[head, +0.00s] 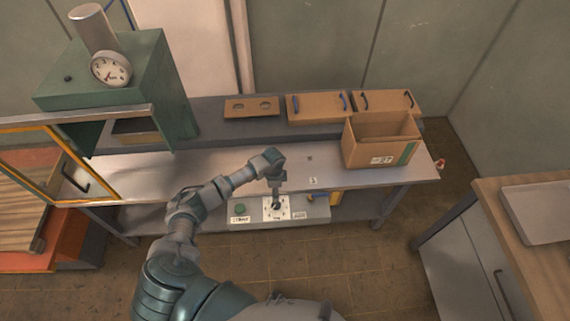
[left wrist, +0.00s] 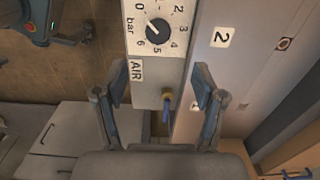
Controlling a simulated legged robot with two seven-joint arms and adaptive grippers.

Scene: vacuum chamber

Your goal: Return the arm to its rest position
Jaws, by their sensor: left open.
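My left arm reaches from the bottom of the head view to the front of the bench. Its gripper (head: 277,190) is above a grey control panel (head: 319,211) with a green button (head: 239,208) and a white dial plate. In the left wrist view the gripper (left wrist: 161,76) has its two fingers wide apart with nothing held between them. The dial's black knob (left wrist: 158,30) is beyond the fingertips. A brass fitting with a blue lever (left wrist: 167,105) shows between the fingers, apart from both. My right gripper is not in view.
The metal bench (head: 310,178) carries an open cardboard box (head: 372,152) at right. A green chamber (head: 110,75) with a gauge and an open yellow-framed door (head: 60,160) stands left. Wooden drawer fronts (head: 316,107) lie on the rear shelf. A cabinet (head: 465,240) stands right.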

